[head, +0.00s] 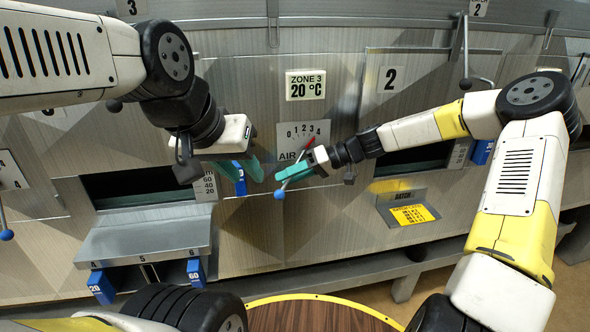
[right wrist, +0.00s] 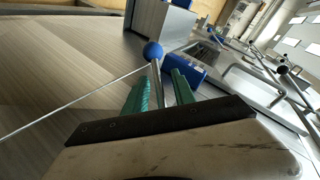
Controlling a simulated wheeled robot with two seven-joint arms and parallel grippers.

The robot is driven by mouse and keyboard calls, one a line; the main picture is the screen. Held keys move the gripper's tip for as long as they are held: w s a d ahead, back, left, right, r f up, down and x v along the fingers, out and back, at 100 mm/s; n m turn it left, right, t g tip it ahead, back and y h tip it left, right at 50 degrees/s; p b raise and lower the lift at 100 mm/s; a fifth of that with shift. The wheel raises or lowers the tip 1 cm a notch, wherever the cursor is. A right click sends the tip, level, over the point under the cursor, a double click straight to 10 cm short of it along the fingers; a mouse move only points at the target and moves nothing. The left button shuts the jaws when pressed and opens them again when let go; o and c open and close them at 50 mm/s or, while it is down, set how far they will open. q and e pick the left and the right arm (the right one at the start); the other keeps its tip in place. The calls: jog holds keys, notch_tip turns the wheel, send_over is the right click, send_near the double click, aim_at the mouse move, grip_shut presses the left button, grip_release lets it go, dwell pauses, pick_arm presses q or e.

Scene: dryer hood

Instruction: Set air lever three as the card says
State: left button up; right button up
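The air lever has a blue ball (head: 279,194) at its lower end and a red pointer (head: 310,143) at its upper end, near the 3 on the 0–4 scale plate (head: 290,131). My right gripper (head: 288,174) is at the lever. In the right wrist view the lever's rod stands between its parted fingers (right wrist: 160,88), with the blue ball (right wrist: 152,50) beyond the tips; contact is unclear. My left gripper (head: 246,170) is open and empty, left of the lever. A yellow card (head: 413,214) sits in the batch holder at right; its text is too small to read.
A zone 3 display (head: 305,85) reading 20 °C hangs above the scale plate. A metal shelf (head: 145,240) with blue tabs juts out at lower left. Another blue-ball lever (head: 6,235) is at far left. The panel below the air lever is clear.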

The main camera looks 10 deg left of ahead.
jog(key=v, duration=0.7)
jog(key=shift+d+r, duration=0.2)
jog(key=shift+d, duration=0.15)
jog(key=s+d+r+m+t+h, duration=0.2)
jog(key=s+d+r+h, duration=0.1)
jog(key=s, duration=0.5)
jog(key=s+d+r+m+t+h, duration=0.3)
jog(key=s+d+r+h, duration=0.1)
jog(key=s+d, duration=0.4)
jog(key=s+d+r+m+t+h, duration=0.2)
jog(key=s+d+r, duration=0.3)
jog(key=s, duration=0.3)
jog(key=shift+d+r+m+t+h, duration=0.3)
jog(key=shift+d+r+m+h, duration=0.1)
jog(key=shift+r+h, duration=0.25)
jog(key=shift+s+f, duration=0.1)
jog(key=shift+s, duration=0.05)
